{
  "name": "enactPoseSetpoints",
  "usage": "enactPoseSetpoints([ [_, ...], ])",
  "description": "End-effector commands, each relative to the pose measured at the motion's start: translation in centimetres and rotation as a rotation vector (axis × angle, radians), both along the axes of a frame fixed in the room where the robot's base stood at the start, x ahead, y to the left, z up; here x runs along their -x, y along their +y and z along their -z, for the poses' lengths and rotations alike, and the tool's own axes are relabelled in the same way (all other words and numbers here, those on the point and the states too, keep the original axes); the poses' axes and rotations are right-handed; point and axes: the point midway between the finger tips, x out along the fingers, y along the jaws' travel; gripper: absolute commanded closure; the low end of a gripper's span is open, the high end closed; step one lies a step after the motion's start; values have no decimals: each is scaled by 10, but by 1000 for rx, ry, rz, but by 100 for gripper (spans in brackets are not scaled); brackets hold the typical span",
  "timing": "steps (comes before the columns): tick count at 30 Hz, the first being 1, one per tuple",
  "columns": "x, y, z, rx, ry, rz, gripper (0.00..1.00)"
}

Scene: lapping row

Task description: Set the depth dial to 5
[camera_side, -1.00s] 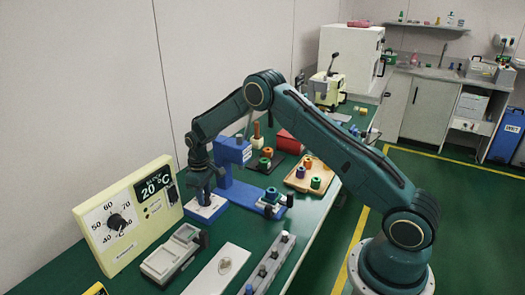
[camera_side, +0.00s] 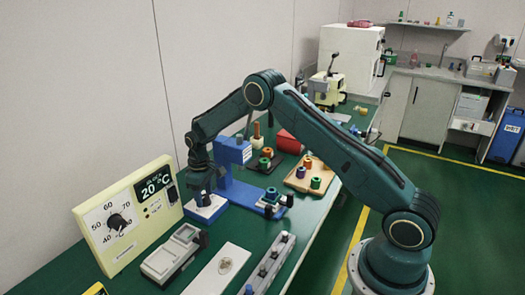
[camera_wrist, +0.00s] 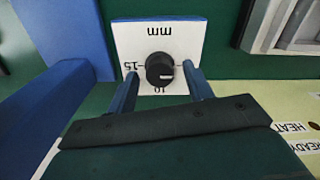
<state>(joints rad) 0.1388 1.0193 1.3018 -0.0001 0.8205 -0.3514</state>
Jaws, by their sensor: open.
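The depth dial (camera_wrist: 160,68) is a round black knob on a white plate marked "mm" (camera_wrist: 160,30). In the wrist view "15" shows at its left and a partly covered "10" below it. The white pointer line on the knob points to the right, where my finger covers most of the plate marking. My gripper (camera_wrist: 163,82) is open, with one finger on each side of the knob; I cannot tell whether they touch it. In the side view my gripper (camera_side: 205,196) is low over the white plate (camera_side: 203,214) and hides the knob.
A blue stand (camera_side: 234,152) is close beside the dial. A cream temperature panel (camera_side: 130,215) with its own knob stands at the left.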

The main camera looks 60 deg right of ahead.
Motion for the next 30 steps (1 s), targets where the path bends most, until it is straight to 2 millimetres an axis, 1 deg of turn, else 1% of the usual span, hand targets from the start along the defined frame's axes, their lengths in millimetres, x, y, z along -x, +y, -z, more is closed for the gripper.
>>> enactPoseSetpoints([
  [5,0,0,-8,0,-1,0,49],
  [11,0,0,-30,1,-2,0,49],
  [24,-1,0,-104,0,-4,0,49],
  [30,-1,0,-128,0,-3,-1,49],
])
